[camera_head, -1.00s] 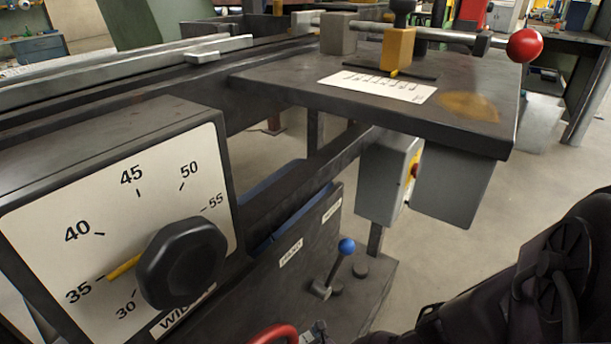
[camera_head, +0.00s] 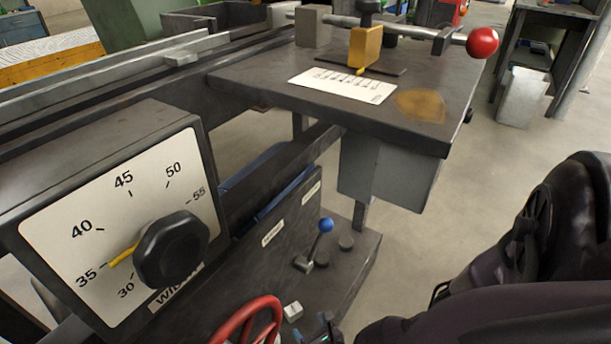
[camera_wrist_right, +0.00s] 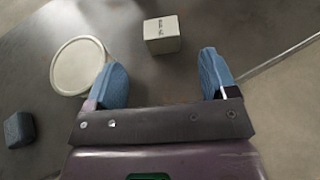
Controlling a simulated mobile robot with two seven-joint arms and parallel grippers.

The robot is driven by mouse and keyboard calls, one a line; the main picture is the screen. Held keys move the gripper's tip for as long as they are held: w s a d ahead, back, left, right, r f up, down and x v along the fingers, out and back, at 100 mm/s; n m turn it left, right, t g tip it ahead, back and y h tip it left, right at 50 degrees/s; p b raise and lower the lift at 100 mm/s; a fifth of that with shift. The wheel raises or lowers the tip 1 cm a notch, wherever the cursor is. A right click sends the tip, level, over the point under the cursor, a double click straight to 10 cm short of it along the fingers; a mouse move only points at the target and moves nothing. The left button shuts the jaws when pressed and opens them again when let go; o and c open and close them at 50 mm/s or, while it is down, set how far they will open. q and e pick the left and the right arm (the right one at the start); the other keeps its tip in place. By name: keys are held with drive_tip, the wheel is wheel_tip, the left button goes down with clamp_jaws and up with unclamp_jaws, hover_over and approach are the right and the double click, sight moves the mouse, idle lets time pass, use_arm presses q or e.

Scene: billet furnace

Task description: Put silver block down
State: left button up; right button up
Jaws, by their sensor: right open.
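A small pale silver block (camera_head: 293,312) shows at the bottom of the head view, right of a red wheel. In the right wrist view, a pale block (camera_wrist_right: 162,36) with dark print on top sits on a dark surface, apart from the fingers. My right gripper (camera_wrist_right: 162,75) is open and empty, its two blue fingertips spread with the block beyond the gap. In the head view only a small part of my right gripper (camera_head: 326,331) shows at the bottom edge. My left gripper is not in view.
A red wheel (camera_head: 250,322) and a blue-knobbed lever (camera_head: 326,226) stand near the block. A width dial (camera_head: 115,225) is at left. A dark table (camera_head: 330,110) is above. The wrist view shows a cream disc (camera_wrist_right: 78,66) and a blue-grey block (camera_wrist_right: 18,130) beside my gripper.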

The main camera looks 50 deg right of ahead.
drive_tip(key=shift+v, duration=1.1)
drive_tip(key=shift+s, duration=0.1)
drive_tip(key=shift+s, duration=0.1)
